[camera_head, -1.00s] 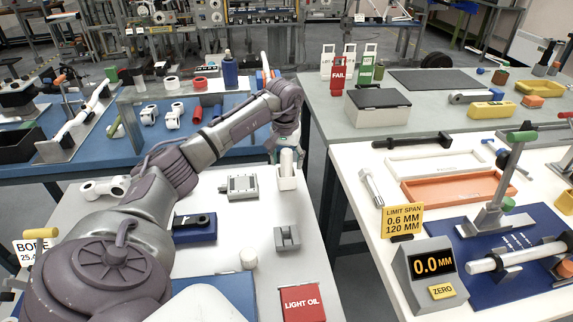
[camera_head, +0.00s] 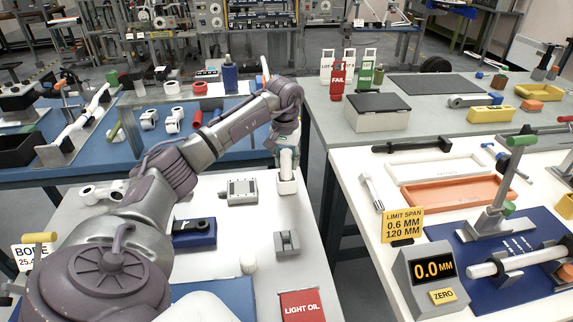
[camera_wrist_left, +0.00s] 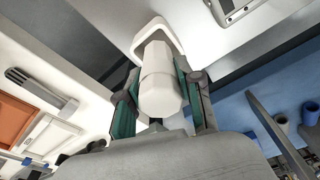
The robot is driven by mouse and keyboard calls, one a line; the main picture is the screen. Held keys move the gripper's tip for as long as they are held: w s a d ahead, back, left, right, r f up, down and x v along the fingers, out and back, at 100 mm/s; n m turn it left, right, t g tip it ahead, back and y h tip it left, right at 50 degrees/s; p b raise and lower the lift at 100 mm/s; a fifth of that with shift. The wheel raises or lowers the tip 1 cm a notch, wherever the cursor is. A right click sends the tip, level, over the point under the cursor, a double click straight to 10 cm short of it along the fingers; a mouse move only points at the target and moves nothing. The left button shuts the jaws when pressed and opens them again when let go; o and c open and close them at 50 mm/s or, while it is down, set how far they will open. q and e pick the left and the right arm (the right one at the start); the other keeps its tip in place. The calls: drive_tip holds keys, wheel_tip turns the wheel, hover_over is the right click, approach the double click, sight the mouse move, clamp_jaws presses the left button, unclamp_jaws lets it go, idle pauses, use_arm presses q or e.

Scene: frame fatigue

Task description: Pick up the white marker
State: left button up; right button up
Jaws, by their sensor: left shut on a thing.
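The white marker (camera_head: 286,163) stands upright in a small white holder (camera_head: 287,186) near the far right corner of the left white table. In the left wrist view the white marker (camera_wrist_left: 159,85) lies between the two green-padded fingers of my left gripper (camera_wrist_left: 158,98), which is shut on it. The white holder (camera_wrist_left: 153,32) shows just beyond the marker's far end. Whether the marker's lower end is still inside the holder is hard to tell. The left gripper is mostly hidden behind the marker and arm in the head view. My right gripper is not in view.
On the same table are a grey square fixture (camera_head: 242,191), a blue block (camera_head: 194,232), a grey bracket (camera_head: 287,243) and a red light oil sign (camera_head: 302,306). A gap separates this table from the right white table, which holds an orange tray (camera_head: 457,191).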

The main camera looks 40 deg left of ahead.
sight(287, 151)
use_arm(q)
wheel_tip(287, 151, up, 3)
drive_tip(key=shift+r, duration=0.1)
drive_tip(key=w+d+r, duration=0.1)
drive_tip(key=d+r, duration=0.2)
drive_tip(key=d, duration=0.2)
drive_tip(key=w+d+r+b, duration=0.1)
drive_tip(key=d+r, duration=0.2)
drive_tip(key=d, duration=0.3)
drive_tip(key=shift+d+r, duration=0.25)
